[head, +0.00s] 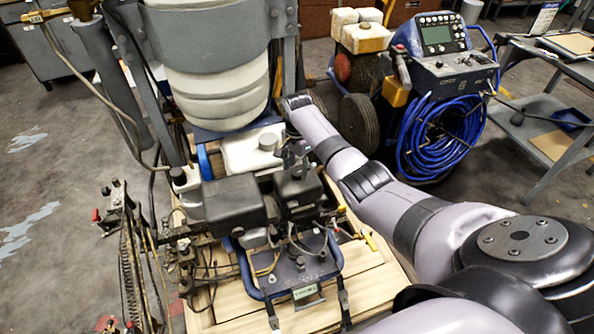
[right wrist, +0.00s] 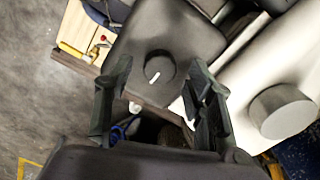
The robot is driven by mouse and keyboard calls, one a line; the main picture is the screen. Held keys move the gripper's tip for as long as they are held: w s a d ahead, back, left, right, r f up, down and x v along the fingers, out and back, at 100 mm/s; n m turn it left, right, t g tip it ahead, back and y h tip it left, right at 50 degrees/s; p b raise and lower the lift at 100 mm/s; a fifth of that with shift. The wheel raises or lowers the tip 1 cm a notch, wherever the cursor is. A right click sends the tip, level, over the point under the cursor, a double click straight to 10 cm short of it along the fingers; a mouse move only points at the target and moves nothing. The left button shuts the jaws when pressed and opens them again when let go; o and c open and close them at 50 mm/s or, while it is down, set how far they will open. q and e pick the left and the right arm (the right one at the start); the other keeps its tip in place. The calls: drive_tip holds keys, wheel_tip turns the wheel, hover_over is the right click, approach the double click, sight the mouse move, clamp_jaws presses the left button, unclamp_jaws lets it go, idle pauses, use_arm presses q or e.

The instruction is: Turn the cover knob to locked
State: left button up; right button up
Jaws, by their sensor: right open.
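The cover knob (right wrist: 160,66) is a round black knob with a white pointer mark, on top of a dark cover (right wrist: 178,25) in the right wrist view. The mark slants slightly, from lower left to upper right. I see no lock markings, so I cannot tell which setting it points to. My right gripper (right wrist: 158,80) is open, with one finger on each side of the knob and visible gaps between. In the head view my right gripper (head: 292,152) is over the dark cover (head: 298,188), where the knob is hidden or too small to make out. My left gripper is not in view.
A white tank (head: 250,150) with a cap stands behind the cover. A blue tubular frame (head: 251,283) is in front, on a wooden pallet (head: 365,290). A large white drum (head: 215,85) rises behind. A cart with coiled blue hose (head: 440,135) stands right of my arm.

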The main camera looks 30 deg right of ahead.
drive_tip(key=shift+f, duration=0.65)
drive_tip(key=shift+c, duration=0.5)
drive_tip(key=c, duration=1.1)
